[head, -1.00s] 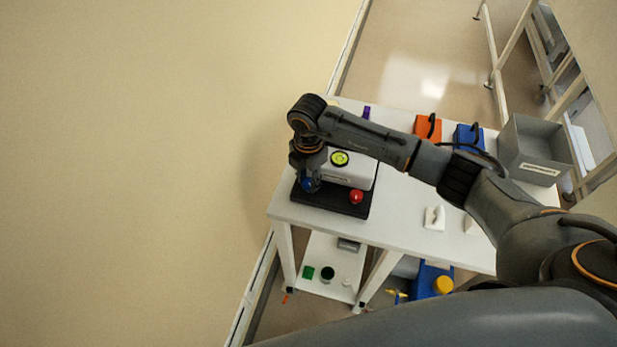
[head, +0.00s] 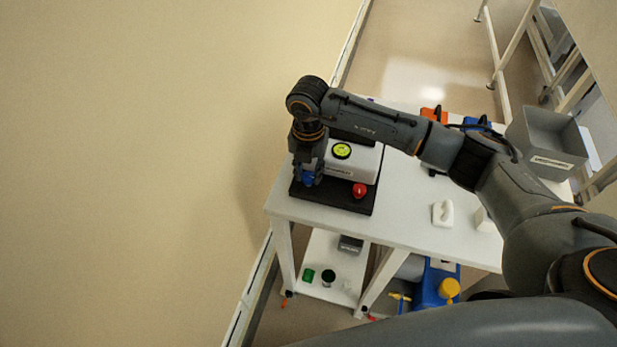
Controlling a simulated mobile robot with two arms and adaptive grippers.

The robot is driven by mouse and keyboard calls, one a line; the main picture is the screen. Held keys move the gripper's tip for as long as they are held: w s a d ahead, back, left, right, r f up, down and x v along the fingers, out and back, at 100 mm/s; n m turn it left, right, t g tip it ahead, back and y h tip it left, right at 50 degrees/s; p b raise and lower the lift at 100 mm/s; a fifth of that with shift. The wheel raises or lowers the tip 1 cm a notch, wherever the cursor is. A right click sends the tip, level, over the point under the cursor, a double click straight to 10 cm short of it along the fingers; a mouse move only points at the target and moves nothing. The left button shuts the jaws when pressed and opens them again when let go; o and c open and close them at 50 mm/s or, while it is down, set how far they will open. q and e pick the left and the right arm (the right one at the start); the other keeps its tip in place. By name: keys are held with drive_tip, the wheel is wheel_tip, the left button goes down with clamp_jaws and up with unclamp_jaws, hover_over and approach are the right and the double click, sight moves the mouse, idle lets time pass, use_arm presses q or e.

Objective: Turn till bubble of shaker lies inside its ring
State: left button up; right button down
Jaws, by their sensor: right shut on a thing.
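The shaker is a white box (head: 350,166) on a black base (head: 335,199) at the left end of the white table. Its round yellow-green bubble level (head: 341,150) is on top, with a dark ring; the bubble is too small to place against that ring. A red knob (head: 360,190) is at the front right corner of the base. My right gripper (head: 308,180) points down at the front left corner, shut on a blue knob (head: 308,177) that its fingers partly hide. My right arm crosses above and hides part of the table's back. My left gripper is not in view.
A grey bin (head: 545,145) stands at the table's (head: 405,215) right end, near orange (head: 432,114) and blue items partly behind my arm. A small white piece (head: 442,213) lies at the front. A lower shelf (head: 325,270) holds small items. A wall is on the left.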

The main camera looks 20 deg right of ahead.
sight(308, 176)
drive_tip(key=n+b, duration=0.8)
drive_tip(key=shift+f, duration=0.25)
drive_tip(key=shift+r+n+b, duration=0.25)
drive_tip(key=shift+n+b, duration=1.25)
drive_tip(key=c, duration=1)
unclamp_jaws()
drive_tip(key=shift+a+r, duration=0.1)
drive_tip(key=shift+r, duration=0.1)
wheel_tip(308, 176, up, 6)
drive_tip(key=shift+r, duration=0.85)
